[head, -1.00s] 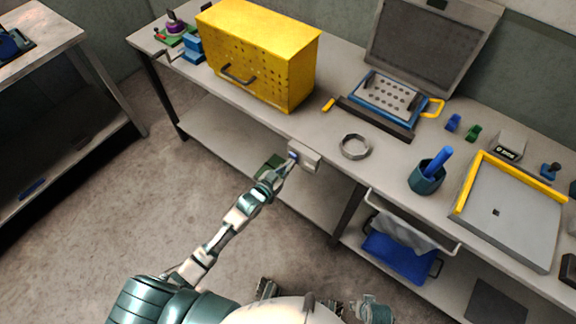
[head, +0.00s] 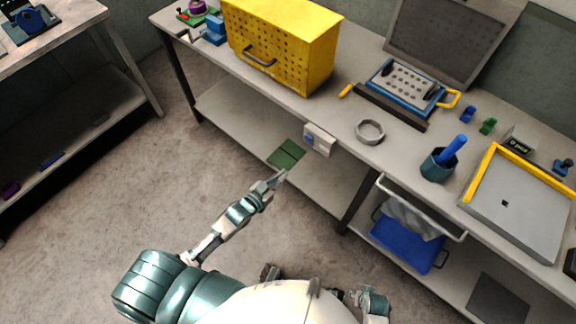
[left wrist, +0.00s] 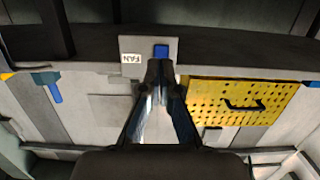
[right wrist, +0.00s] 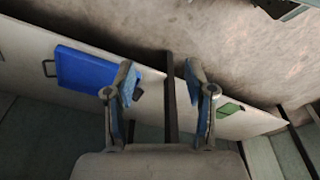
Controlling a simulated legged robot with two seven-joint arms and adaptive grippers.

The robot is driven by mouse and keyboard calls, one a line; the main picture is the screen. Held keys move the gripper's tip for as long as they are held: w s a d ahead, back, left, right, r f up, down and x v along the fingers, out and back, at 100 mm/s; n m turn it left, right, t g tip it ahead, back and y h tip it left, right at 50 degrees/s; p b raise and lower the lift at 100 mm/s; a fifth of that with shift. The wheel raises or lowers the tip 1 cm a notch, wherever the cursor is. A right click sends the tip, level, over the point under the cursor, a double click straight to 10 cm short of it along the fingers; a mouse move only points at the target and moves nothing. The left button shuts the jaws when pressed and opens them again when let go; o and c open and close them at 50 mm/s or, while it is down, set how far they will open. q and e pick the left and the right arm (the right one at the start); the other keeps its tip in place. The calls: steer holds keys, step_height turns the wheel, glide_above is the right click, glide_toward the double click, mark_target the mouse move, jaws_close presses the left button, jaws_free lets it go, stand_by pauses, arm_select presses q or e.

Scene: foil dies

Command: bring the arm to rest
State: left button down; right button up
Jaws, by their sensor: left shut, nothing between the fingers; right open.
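My left gripper (head: 277,181) is shut and empty, out over the floor in front of the bench. It stands apart from the switch box (head: 320,140) on the bench's front edge. In the left wrist view my left gripper (left wrist: 160,68) has its fingertips together, and the box's FAN label (left wrist: 132,58) and blue switch (left wrist: 161,51) show beyond them. My right gripper (right wrist: 160,70) is open with nothing between its fingers in the right wrist view. In the head view my right arm (head: 374,303) shows only in part, low near my body.
The bench (head: 340,110) carries a yellow perforated cabinet (head: 283,45), a metal ring (head: 369,131), a teal cup (head: 438,165) and a yellow-edged tray (head: 520,205). A blue bin (head: 408,243) sits beneath, and a green mat (head: 286,154) lies on the lower shelf. The floor left of my arm is clear.

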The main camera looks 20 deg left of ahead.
arm_select(q)
steer(key=shift+s+a+f, duration=0.15)
steer(key=shift+s+a, duration=0.1)
steer(key=shift+s, duration=0.1)
arm_select(e)
steer(key=shift+s+d+f, duration=0.1)
steer(key=shift+s+f, duration=0.15)
arm_select(q)
steer(key=shift+a, duration=0.25)
arm_select(e)
steer(key=shift+a+r, duration=0.1)
steer(key=shift+a, duration=0.15)
arm_select(q)
steer(key=shift+d, duration=0.1)
